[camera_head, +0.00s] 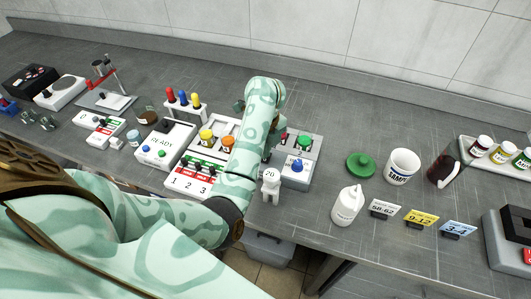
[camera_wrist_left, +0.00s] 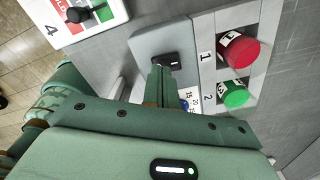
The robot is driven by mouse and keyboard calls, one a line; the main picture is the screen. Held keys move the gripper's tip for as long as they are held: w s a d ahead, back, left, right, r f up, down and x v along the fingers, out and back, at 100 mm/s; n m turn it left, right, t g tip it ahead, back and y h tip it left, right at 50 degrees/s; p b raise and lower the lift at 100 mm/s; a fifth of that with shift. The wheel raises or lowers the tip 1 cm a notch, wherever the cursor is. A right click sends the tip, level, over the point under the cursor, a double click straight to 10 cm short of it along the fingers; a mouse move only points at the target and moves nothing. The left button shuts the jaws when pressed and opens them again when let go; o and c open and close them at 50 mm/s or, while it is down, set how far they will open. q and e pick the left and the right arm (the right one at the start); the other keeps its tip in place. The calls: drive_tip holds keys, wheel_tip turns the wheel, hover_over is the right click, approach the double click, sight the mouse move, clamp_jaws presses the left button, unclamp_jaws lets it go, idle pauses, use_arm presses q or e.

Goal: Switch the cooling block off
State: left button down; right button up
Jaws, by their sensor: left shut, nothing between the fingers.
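The cooling block (camera_head: 300,181) stands right of my left forearm in the head view, a light grey unit with a blue knob (camera_head: 297,166) and a green-capped vial (camera_head: 304,142). In the left wrist view it shows slots marked 1 and 2, a red-capped vial (camera_wrist_left: 240,50), a green-capped vial (camera_wrist_left: 234,93) and a black switch (camera_wrist_left: 167,60) on a grey panel. My left gripper (camera_wrist_left: 163,72) is shut and empty, its tips at the switch; I cannot tell if they touch. The switch's position is unclear. My arm hides part of the block in the head view.
A numbered red-and-white panel (camera_head: 187,182) lies left of my arm. Bench behind is clear.

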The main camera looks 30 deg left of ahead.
use_arm(q)
wheel_tip(320, 180, up, 6)
drive_tip(key=p, duration=0.4)
drive_tip(key=shift+f, duration=0.15)
drive_tip(key=shift+s, duration=0.1)
